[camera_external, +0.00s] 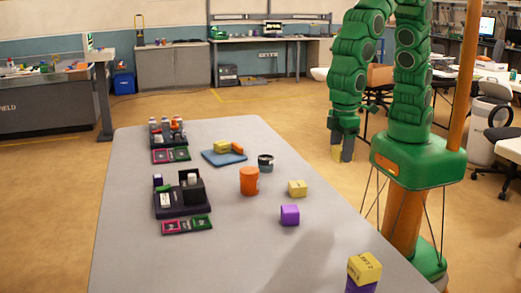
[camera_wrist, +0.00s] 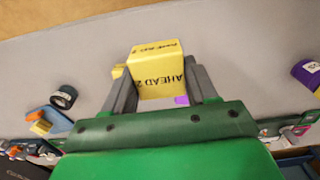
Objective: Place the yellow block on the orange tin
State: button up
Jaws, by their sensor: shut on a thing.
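My gripper (camera_external: 342,153) is shut on a yellow block (camera_wrist: 158,75) marked "AHEAD 2"; the block (camera_external: 337,153) also shows at the fingertips in the external view. My gripper hangs down, right of the orange tin in that picture and past the table's right edge. The orange tin (camera_external: 249,181) stands upright on the grey table, with nothing on top. I cannot make out the tin in the wrist view.
A purple block (camera_external: 290,215) and a dark tin (camera_external: 265,163) stand near the orange tin. A blue tray (camera_external: 222,158) holds yellow and orange pieces. Dark organizers (camera_external: 182,200) stand on the left. The table's front left (camera_external: 150,265) is clear.

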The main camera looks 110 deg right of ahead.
jog(key=w+d+r, duration=0.3)
jog(key=w+d, duration=0.2)
jog(key=d, duration=0.4)
jog(key=w+d+r, duration=0.3)
jog(key=w+d, duration=0.1)
jog(key=d, duration=0.4)
send_over(248, 170)
jog(key=s, duration=0.1)
notch_tip(248, 170, down, 8)
jog(key=shift+s+f, duration=0.15)
jog(key=shift+w+f, duration=0.5)
jog(key=shift+f, duration=0.1)
jog(key=shift+w+f, duration=0.25)
jog(key=shift+f, duration=1.45)
jog(key=shift+f, duration=0.15)
jog(key=o, duration=1.1)
